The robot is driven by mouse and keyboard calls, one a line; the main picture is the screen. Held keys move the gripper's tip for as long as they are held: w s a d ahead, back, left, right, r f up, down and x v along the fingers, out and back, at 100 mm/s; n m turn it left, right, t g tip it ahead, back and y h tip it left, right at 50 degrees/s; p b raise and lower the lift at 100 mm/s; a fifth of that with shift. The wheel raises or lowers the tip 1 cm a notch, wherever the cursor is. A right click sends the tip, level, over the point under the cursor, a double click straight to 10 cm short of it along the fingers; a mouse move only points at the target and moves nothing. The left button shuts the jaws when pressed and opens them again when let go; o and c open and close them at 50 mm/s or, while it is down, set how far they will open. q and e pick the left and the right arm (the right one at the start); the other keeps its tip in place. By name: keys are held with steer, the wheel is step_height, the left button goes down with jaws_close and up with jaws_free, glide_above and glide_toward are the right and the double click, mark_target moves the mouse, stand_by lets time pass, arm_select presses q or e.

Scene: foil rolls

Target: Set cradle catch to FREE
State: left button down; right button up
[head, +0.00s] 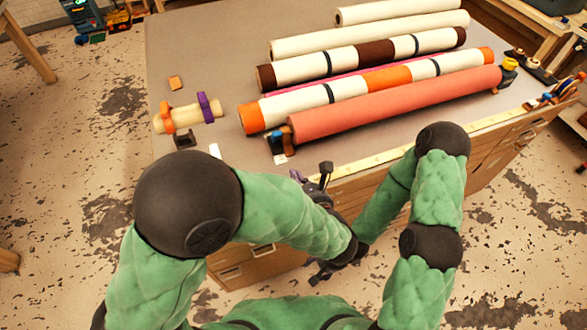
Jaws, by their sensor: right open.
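A salmon-red roll (395,103) lies along the front of the bench top, its ends at dark end holders. The left holder (276,142) has a blue part and a small white tag (281,159) by it. The right holder (509,64) carries a yellow knob. I cannot tell which part is the catch, nor read its setting. My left gripper (312,177) is just off the bench's front edge, below the left holder and apart from it; its jaws are too small to judge. My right gripper (321,272) is lower, in front of the drawers, open and partly hidden by my arms.
Several other rolls, striped (362,58) and cream (370,34), lie behind the salmon roll. A short cream roll (187,116) with orange and purple clips lies at the left. A yellow rule (400,150) runs along the front edge. Pens and tools (553,92) crowd the right corner.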

mark_target(276, 137)
arm_select(q)
steer(key=b+x, duration=0.2)
steer(key=x, duration=0.6)
steer(key=shift+f, duration=0.15)
steer(key=shift+w+a+r, duration=0.2)
steer(key=shift+w+r, duration=0.05)
steer(key=shift+w, duration=0.3)
steer(key=shift+w+a+r, duration=0.15)
steer(key=shift+w+r, duration=0.1)
steer(key=shift+w, duration=0.3)
steer(key=shift+w+a+r, duration=0.2)
steer(key=shift+w+r, duration=0.2)
steer(key=shift+w, duration=0.35)
steer(key=shift+r, duration=0.1)
